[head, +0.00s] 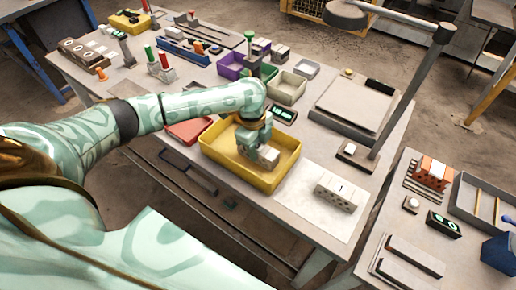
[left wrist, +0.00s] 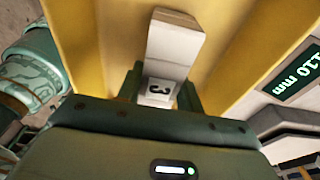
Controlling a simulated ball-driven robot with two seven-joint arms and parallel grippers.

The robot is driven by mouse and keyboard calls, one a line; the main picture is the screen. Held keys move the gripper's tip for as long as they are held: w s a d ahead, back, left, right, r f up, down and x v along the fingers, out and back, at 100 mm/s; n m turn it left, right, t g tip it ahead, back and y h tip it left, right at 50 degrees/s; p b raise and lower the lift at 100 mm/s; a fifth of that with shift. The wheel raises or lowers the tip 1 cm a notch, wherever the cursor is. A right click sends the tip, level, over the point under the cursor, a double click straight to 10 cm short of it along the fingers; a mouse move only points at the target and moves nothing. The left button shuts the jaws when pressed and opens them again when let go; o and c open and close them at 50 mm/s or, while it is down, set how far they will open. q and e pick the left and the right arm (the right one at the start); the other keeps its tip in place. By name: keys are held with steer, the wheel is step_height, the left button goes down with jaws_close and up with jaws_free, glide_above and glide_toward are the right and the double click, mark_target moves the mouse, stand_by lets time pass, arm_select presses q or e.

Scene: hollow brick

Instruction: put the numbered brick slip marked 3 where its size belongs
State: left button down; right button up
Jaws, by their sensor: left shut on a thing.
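My left gripper (head: 262,148) is down inside the yellow tray (head: 290,172) in the head view. It is shut on a pale brick slip (head: 268,156). In the left wrist view the slip (left wrist: 174,42) stands out between the fingers (left wrist: 160,88), with a dark 3 on its near end. The tray's yellow walls show on both sides of it. I cannot tell whether the slip touches the tray floor. A green display (head: 284,114) behind the tray reads 110 mm in the left wrist view (left wrist: 300,75). My right gripper is not in view.
A pale hollow brick (head: 335,191) marked 1 lies on a white sheet (head: 296,190) right of the tray. Purple (head: 229,67) and green (head: 289,88) bins stand behind. A lamp post (head: 408,90) rises at the right. A red tray (head: 188,133) sits left.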

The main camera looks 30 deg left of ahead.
arm_select(q)
steer(key=c, duration=0.9)
jaws_free()
steer(key=r+p, duration=0.1)
steer(key=r, duration=0.3)
steer(key=a+r+p, duration=0.1)
steer(key=r+p, duration=0.1)
steer(key=r, duration=0.2)
steer(key=r+p, duration=0.1)
steer(key=r, duration=0.3)
steer(key=shift+a, duration=0.2)
